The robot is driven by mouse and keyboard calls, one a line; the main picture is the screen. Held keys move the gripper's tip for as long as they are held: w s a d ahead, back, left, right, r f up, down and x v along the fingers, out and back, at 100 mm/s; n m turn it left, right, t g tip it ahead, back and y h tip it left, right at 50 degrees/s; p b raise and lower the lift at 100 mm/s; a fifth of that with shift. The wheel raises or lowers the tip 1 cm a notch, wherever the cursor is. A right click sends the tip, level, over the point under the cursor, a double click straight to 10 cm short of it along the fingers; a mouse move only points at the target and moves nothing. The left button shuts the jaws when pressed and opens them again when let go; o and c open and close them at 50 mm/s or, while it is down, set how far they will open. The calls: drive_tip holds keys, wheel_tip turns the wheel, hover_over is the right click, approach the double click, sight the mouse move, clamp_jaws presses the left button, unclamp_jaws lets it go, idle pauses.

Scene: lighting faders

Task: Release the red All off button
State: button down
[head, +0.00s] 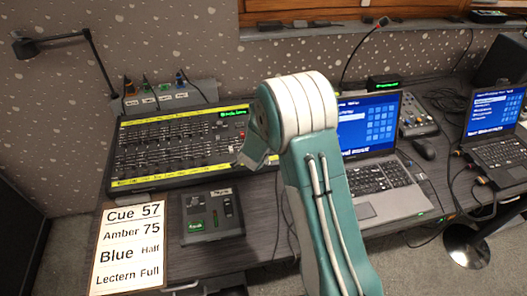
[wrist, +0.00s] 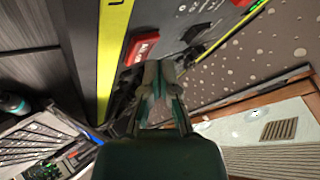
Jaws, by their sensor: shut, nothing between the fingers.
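The red All off button (wrist: 141,46) shows in the wrist view on the dark face of the lighting desk, beside a yellow label strip (wrist: 112,45). My gripper (wrist: 158,68) is shut and empty. Its fingertips appear just below the button in the wrist view. I cannot tell whether they touch it. In the head view the lighting desk (head: 165,150) has rows of faders and yellow strips. My arm covers its right end there, and I cannot make out the button or the fingertips clearly.
A cue card (head: 128,247) and a small dark control box (head: 212,217) lie in front of the desk. A laptop (head: 370,130), a mouse (head: 424,149), a small mixer (head: 415,115) and a second laptop (head: 494,115) stand to the right. A gooseneck microphone (head: 362,50) rises behind.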

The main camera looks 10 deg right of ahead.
drive_tip(key=shift+s+r, duration=0.15)
drive_tip(key=shift+r, duration=1.35)
drive_tip(key=shift+s+r, duration=0.15)
drive_tip(key=shift+r, duration=1.3)
drive_tip(key=shift+r, duration=0.15)
drive_tip(key=s+a+r+n+y, duration=0.2)
drive_tip(key=s+r+n+y, duration=0.15)
drive_tip(key=s+r, duration=0.35)
drive_tip(key=s+a+r+n+y, duration=0.2)
drive_tip(key=s+a+r+n, duration=0.15)
drive_tip(key=r, duration=0.65)
drive_tip(key=s+d+r+n+g, duration=0.1)
drive_tip(key=s+d+n, duration=0.2)
drive_tip(key=s, duration=1)
drive_tip(key=s+d+r+n+g+h, duration=0.1)
drive_tip(key=s+d+r+n+g, duration=0.1)
drive_tip(key=s, duration=1.1)
drive_tip(key=shift+d+n+g, duration=0.3)
drive_tip(key=shift+d+n, duration=0.15)
drive_tip(key=shift+n, duration=0.55)
drive_tip(key=shift+w+r+h, duration=0.1)
drive_tip(key=shift+h, duration=0.15)
